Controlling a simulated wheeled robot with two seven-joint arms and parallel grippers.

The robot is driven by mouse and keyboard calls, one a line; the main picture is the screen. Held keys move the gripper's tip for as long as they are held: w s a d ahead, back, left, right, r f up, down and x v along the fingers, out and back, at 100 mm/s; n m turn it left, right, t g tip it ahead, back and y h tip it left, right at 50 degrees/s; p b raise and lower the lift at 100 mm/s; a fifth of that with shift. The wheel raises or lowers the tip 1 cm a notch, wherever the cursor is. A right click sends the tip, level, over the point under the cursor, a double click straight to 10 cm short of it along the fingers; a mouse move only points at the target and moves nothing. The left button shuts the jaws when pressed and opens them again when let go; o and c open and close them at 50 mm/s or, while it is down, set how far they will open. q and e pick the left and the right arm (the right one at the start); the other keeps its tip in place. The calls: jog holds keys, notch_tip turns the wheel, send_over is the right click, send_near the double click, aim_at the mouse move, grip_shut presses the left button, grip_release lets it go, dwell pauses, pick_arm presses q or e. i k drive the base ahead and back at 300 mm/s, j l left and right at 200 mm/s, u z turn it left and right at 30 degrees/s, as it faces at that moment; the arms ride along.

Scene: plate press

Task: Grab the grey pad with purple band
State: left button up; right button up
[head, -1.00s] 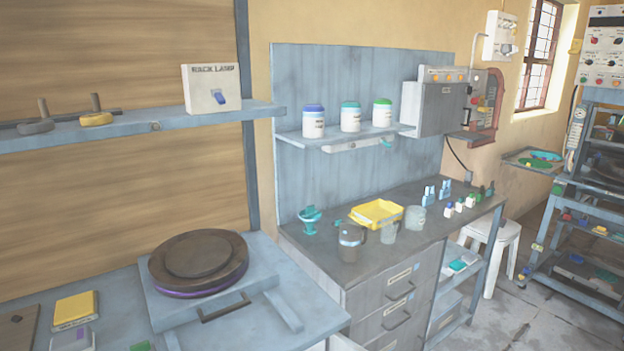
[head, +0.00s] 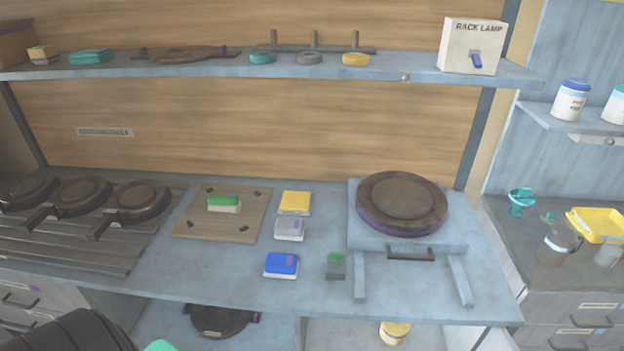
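A grey pad (head: 290,227) with a small purple mark on its top right lies on the bench. It is just in front of a yellow pad (head: 295,202) and behind a blue pad (head: 281,264). The purple is too small to make out clearly as a band. A dark rounded part of mine with a teal piece shows at the bottom left edge. No gripper fingers are in view.
A green pad (head: 223,202) sits on a wooden board (head: 188,224) to the left, and a small green-topped block (head: 336,266) stands right of the blue pad. A round press plate (head: 402,203) is at right. Pans (head: 138,201) stand at left. A shelf (head: 220,70) runs above.

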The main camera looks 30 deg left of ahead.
aim_at(285, 229)
jog(key=u, duration=1.25)
jog(key=i+j+z, duration=0.1)
jog(key=j+z, duration=0.9)
jog(key=z, duration=0.15)
jog(key=j+z, duration=0.4)
